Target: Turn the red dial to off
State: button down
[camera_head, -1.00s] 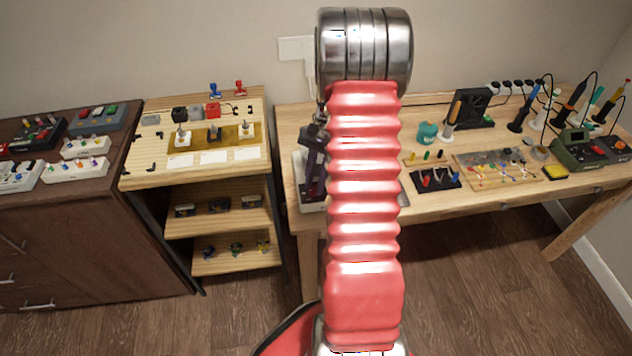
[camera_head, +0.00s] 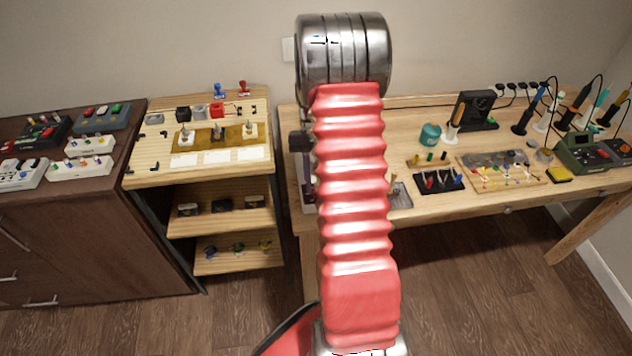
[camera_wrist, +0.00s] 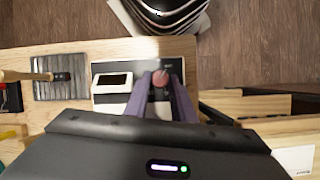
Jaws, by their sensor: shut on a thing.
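The red dial (camera_wrist: 160,79) shows in the wrist view as a small round reddish knob on a dark panel. It is beside a white unit (camera_wrist: 97,80) with a small dark screen. My gripper (camera_wrist: 162,92) is shut on the dial, with one purple finger on each side of it. The dial's pointer and markings are too small to read. In the head view my arm covers the dial and most of the device, and only a bit of my gripper shows past the arm's left side.
A grey ribbed mat (camera_wrist: 60,88) lies left of the device in the wrist view. In the head view, the workbench (camera_head: 430,205) holds a teal pot (camera_head: 430,135), a small black tray (camera_head: 438,182) and several soldering tools. A wooden shelf unit (camera_head: 150,178) stands left of the bench.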

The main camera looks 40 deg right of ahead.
jog(key=c, duration=1.8)
grip_release()
jog(key=v, duration=1.3)
jog(key=shift+w+r, duration=0.1)
jog(key=shift+r, duration=0.25)
